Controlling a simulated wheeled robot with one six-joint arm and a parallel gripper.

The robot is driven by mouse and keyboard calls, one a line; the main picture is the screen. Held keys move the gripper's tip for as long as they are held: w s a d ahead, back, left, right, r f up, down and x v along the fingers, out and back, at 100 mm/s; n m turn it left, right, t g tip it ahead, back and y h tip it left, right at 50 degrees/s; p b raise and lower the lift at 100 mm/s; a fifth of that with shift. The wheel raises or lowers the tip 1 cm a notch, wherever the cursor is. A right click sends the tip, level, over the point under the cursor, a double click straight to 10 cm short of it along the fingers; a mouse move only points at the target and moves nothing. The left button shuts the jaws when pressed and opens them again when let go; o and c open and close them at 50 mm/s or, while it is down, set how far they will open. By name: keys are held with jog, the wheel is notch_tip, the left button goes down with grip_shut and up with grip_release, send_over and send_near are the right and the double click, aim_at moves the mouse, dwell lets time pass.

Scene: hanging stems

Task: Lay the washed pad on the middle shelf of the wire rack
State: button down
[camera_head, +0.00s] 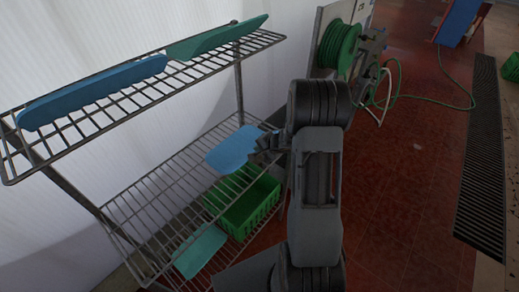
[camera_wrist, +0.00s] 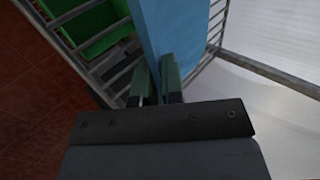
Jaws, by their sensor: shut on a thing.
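The wire rack (camera_head: 240,85) stands against a white wall on the left. Its middle shelf (camera_head: 165,185) is bare wire at the left and centre. My gripper (camera_head: 258,150) is at the right end of the middle shelf, shut on a light blue pad (camera_head: 230,150). The pad reaches left from the jaws over the shelf wires; I cannot tell whether it touches them. In the wrist view the fingers (camera_wrist: 157,78) grip the near end of the pad (camera_wrist: 178,32), whose far end is out of frame.
A blue pad (camera_head: 90,92) and a green pad (camera_head: 215,38) lie on the top shelf, above the middle one. A green crate (camera_head: 248,210) and a teal pad (camera_head: 200,252) are lower down. A green hose reel (camera_head: 338,45) stands behind my arm.

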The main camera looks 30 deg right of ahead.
jog(key=c, duration=1.2)
grip_release()
jog(key=shift+c, duration=0.2)
jog(key=p+v, duration=0.3)
jog(key=v, duration=0.9)
notch_tip(320, 180, up, 15)
jog(key=a+n+t+h, duration=0.1)
jog(key=a+n+h, duration=0.1)
jog(key=n+h, duration=0.45)
jog(key=s+a+r+n+g+y, duration=0.2)
jog(key=s+a+n+g, duration=0.2)
jog(key=s+a, duration=0.9)
jog(key=shift+s+a+n+y, duration=0.35)
jog(key=shift+s+a+n, duration=0.05)
jog(key=shift+s+n, duration=0.85)
jog(key=shift+f, duration=0.15)
